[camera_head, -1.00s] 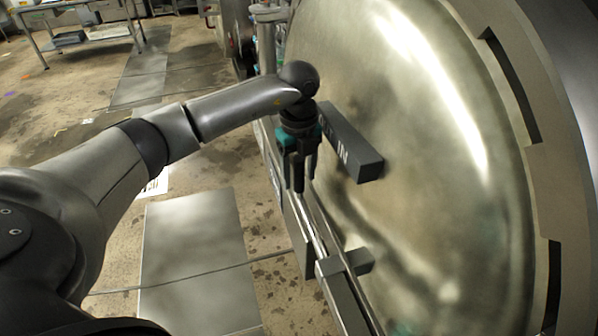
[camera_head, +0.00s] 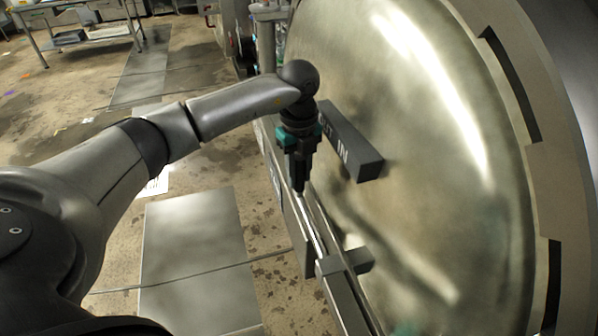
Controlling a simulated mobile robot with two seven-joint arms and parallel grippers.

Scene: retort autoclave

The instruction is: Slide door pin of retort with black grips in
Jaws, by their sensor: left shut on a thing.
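The retort's large round metal door (camera_head: 420,140) fills the right half of the head view. A thin bright metal pin (camera_head: 318,228) runs along the door's left side, from under my left gripper down to a dark bracket. My left gripper (camera_head: 299,188) points down, with its fingers shut together on the upper end of the pin. The fingers hide the gripped part. A dark block (camera_head: 362,162) with white lettering ending in "IN" sticks out just right of the gripper. My right gripper is not in view.
The dark bracket (camera_head: 358,262) juts from the door below the gripper. The slotted door rim (camera_head: 535,170) curves at the right. A metal plate (camera_head: 195,260) lies on the stained floor at the left. A metal table (camera_head: 85,30) stands far back left.

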